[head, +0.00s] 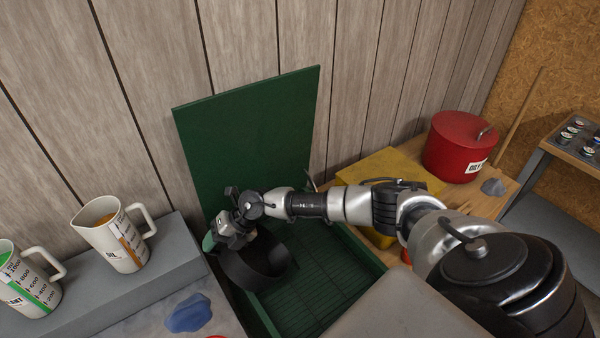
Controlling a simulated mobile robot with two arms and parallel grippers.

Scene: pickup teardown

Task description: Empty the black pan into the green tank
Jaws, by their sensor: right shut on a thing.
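The black pan (262,264) is at the left end of the green tank (317,312), over its ribbed floor. The tank's green lid or back panel (252,130) stands up against the wall. My right gripper (222,240) is shut at the pan's left side, where a small green part, perhaps a handle, shows. My right arm reaches in from the lower right and covers part of the tank. My left gripper is not in view.
Two measuring jugs, one orange-marked (117,247) and one green-marked (27,284), stand on a grey ledge at left. A blue rag (188,313) lies near them. A yellow object (391,172) and a red lidded can (456,147) stand right of the tank.

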